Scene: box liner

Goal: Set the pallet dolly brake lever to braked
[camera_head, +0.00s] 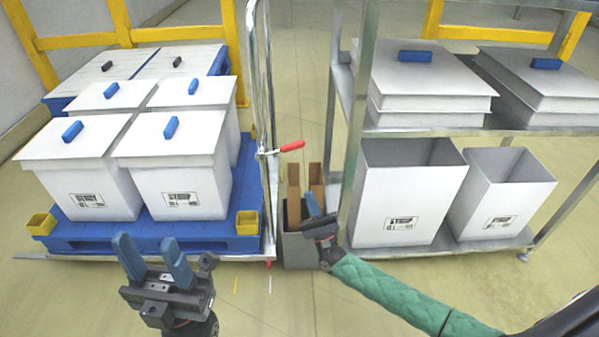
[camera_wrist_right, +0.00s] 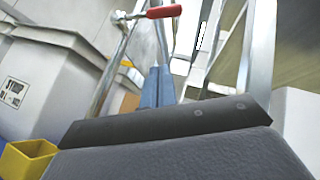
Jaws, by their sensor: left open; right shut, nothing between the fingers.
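A lever with a red handle (camera_head: 291,146) sticks out to the right, tilted slightly up, from the metal post at the right side of the blue pallet (camera_head: 95,237). The red handle also shows at the top of the right wrist view (camera_wrist_right: 164,11). My right gripper (camera_head: 313,204) is shut and empty, below and slightly right of the red handle and apart from it. Its blue fingers (camera_wrist_right: 157,86) point toward the lever in the wrist view. My left gripper (camera_head: 150,250) is open and empty in front of the pallet. A small red part (camera_head: 268,264) shows low at the pallet's front right corner.
White lidded boxes (camera_head: 180,190) stand on the pallet, with yellow corner blocks (camera_head: 247,222). A metal shelf rack (camera_head: 345,110) with white bins (camera_head: 405,190) stands at right. A grey bin (camera_head: 297,250) holding brown pieces fills the narrow gap beside my right gripper. The front floor is clear.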

